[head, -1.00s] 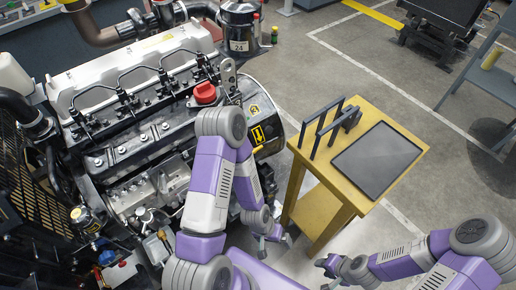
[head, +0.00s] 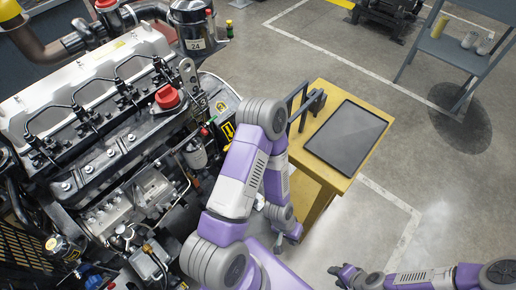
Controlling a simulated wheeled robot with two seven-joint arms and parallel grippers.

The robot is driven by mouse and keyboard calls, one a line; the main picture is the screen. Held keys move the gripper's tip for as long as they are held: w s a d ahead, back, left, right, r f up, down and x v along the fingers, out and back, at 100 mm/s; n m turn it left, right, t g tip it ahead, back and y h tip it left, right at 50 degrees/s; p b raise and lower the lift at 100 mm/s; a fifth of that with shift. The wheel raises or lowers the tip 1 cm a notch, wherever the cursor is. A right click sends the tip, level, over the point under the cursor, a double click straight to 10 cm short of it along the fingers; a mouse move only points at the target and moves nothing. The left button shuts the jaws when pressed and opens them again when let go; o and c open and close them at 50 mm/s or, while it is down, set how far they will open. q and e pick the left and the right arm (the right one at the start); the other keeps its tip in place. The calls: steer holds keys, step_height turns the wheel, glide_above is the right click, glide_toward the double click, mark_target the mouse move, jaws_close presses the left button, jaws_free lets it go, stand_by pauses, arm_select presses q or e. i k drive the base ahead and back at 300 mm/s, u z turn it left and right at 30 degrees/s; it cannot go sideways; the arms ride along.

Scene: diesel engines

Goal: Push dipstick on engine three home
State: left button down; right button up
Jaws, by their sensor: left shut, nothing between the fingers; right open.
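The engine (head: 110,135) fills the left of the head view, with a red cap (head: 168,97) on top. A round yellow sticker (head: 220,107) sits near its right end; its mark is too small to read surely. Small red (head: 205,131) and yellow (head: 228,148) parts show on the engine's near right side. I cannot tell whether either is the dipstick. My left gripper (head: 279,243) is shut and empty, low beside the yellow table and apart from the engine. My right gripper (head: 340,271) is open and empty above the floor at lower right.
A yellow table (head: 375,152) with a dark flat panel (head: 347,137) and a black upright frame (head: 298,102) stands right of my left arm. A grey shelf (head: 450,48) with cans is at the upper right. Open floor lies between them and on the right.

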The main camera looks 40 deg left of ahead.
mark_target(227, 147)
steer(key=z, duration=0.05)
steer(key=k, duration=0.25)
steer(key=u, duration=0.75)
